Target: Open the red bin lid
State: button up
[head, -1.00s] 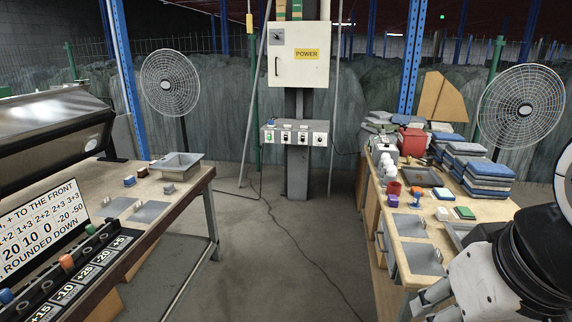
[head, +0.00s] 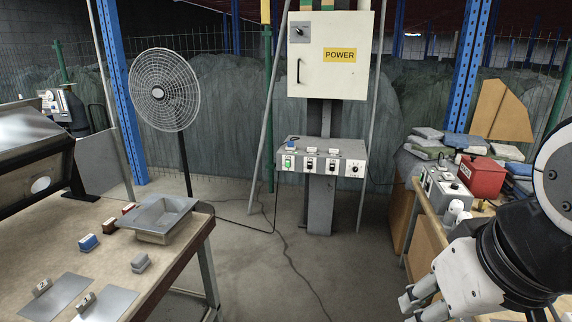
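A red box-shaped bin (head: 483,177) stands on the right-hand table in the head view. Its top looks closed, but I cannot make out a lid seam clearly. My gripper (head: 412,306) is at the lower right, nearer to me than the bin and below it in the picture. Its fingers point left, clear of the bin. They are partly cut off by the frame edge, so I cannot tell how wide they stand. No object shows between them.
A grey control box (head: 442,188) and white bulbs (head: 456,211) stand beside the bin, with stacked cloths (head: 470,144) behind. The left table (head: 35,250) holds a grey tray (head: 158,214). A power cabinet (head: 330,58) and a fan (head: 164,92) stand ahead.

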aim_at(478, 163)
jog(key=i+z, duration=0.1)
jog(key=i, duration=0.55)
jog(key=i+j, duration=0.1)
jog(key=i, duration=0.55)
jog(key=i+j+z, duration=0.15)
jog(key=i, duration=0.5)
jog(key=i+j+z, duration=0.15)
jog(key=i+z, duration=0.25)
jog(key=i+j+z, duration=1.15)
jog(key=j, duration=0.2)
